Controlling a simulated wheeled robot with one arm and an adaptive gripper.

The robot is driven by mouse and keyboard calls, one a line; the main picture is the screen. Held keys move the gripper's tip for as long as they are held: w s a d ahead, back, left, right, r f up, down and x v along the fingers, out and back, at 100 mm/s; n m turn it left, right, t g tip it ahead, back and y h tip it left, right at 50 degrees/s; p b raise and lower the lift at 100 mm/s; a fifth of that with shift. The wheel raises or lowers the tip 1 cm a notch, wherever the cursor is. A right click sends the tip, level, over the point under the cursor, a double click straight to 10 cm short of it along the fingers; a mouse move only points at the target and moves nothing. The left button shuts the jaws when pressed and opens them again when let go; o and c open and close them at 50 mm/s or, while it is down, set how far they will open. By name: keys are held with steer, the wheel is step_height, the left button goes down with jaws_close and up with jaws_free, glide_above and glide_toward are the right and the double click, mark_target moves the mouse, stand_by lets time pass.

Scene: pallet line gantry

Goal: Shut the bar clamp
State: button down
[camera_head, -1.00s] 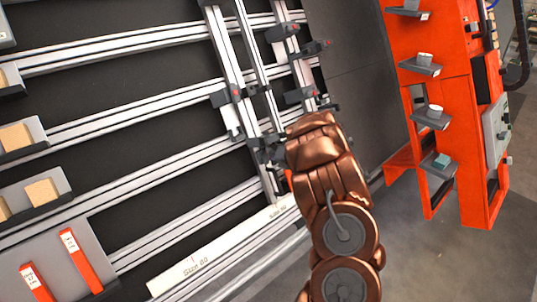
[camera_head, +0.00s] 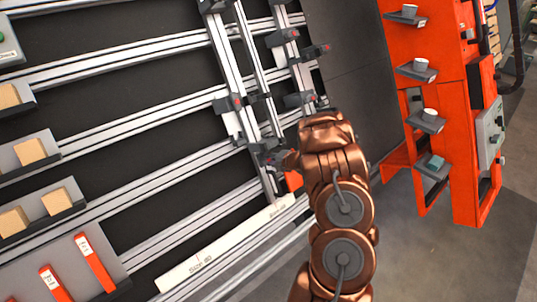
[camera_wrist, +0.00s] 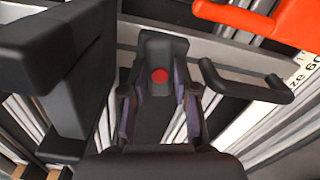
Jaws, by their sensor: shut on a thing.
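The bar clamp's black block with a round red dot (camera_wrist: 160,58) is at the centre of the wrist view. My gripper (camera_wrist: 159,100) has its fingers on both sides of this block, shut on it. A bent black handle (camera_wrist: 245,82) sticks out to the right of the block. In the head view, dark clamp parts (camera_head: 264,148) show at the lower end of the upright rails, just left of my copper arm. My gripper is mostly hidden there behind my arm, so the grip itself cannot be seen.
Slanted aluminium rails (camera_head: 150,118) cross a dark panel. Other black clamp blocks (camera_head: 228,104) sit on the upright rails. A white size strip (camera_head: 215,254) runs low beside my arm. An orange post with small shelves (camera_head: 462,150) stands right. Grey floor (camera_head: 405,265) is clear.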

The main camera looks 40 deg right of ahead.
steer(key=shift+m, duration=0.3)
steer(key=shift+r+m+p, duration=0.25)
steer(key=shift+m+p, duration=0.15)
steer(key=shift+p, duration=0.45)
steer(key=shift+f+m+p, duration=0.25)
steer(key=shift+m+p, duration=0.7)
steer(key=shift+m, duration=0.15)
steer(key=c, duration=1)
jaws_free()
